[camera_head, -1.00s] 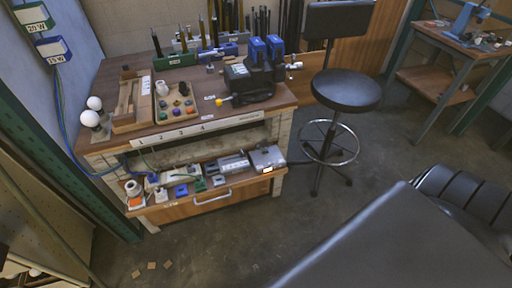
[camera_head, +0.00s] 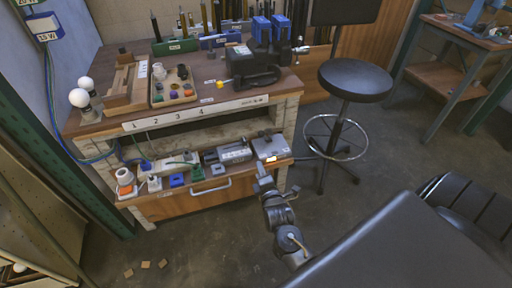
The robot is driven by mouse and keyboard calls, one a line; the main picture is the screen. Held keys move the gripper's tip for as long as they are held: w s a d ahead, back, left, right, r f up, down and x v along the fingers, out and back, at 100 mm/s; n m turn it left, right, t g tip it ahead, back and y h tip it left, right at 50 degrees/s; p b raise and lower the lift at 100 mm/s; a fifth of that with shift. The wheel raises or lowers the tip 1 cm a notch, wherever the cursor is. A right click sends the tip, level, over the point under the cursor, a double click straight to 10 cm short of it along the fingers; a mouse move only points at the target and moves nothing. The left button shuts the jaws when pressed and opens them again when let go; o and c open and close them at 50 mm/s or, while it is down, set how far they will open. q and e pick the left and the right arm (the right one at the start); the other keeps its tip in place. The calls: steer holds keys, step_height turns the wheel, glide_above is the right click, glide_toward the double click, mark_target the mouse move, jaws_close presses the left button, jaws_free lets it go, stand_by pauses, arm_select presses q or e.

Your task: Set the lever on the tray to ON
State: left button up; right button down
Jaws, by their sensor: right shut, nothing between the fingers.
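My right gripper (camera_head: 262,168) rises from the bottom of the view and is shut and empty. A tan tray (camera_head: 159,101) with several coloured pieces lies on the bench top. I cannot make out a lever or an ON mark clearly on the tray or the box. My left gripper is not in view.
A second grey device (camera_head: 234,152), a power strip (camera_head: 175,163) and several small coloured blocks share the low shelf. A drawer handle (camera_head: 211,190) is below. A black stool (camera_head: 355,81) stands to the right. The floor in front is mostly clear.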

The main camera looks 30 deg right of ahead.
mark_target(264, 137)
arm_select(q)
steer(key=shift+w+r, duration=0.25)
arm_select(e)
steer(key=r, duration=0.2)
steer(key=shift+w+d+r+h, duration=0.1)
steer(key=shift+d+r+h, duration=0.25)
steer(key=shift+d+h, duration=0.05)
